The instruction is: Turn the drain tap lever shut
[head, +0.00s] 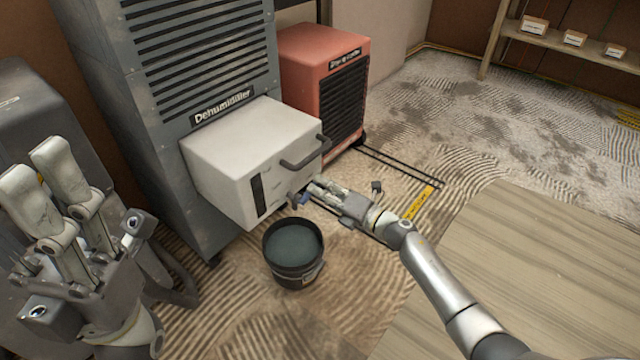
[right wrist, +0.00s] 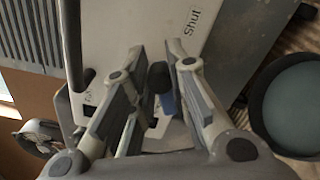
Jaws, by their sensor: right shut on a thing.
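The drain tap lever (head: 299,199) is blue and sits low on the front of the white tank (head: 225,165) of the grey dehumidifier. My right gripper (head: 316,188) reaches it from the right, at the tank's lower front corner. In the right wrist view the blue lever (right wrist: 167,103) and a dark round part lie between my right fingers (right wrist: 155,78), which are shut on the lever. The fingers partly hide the lever and tap. My left gripper (head: 35,165) is raised at the left, empty, its fingers apart.
A black bucket (head: 294,277) of greyish liquid stands on the floor below the tap. A dark handle (head: 305,153) sticks out from the tank above my right gripper. A red unit (head: 305,70) stands behind. Wooden boards (head: 535,260) lie to the right.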

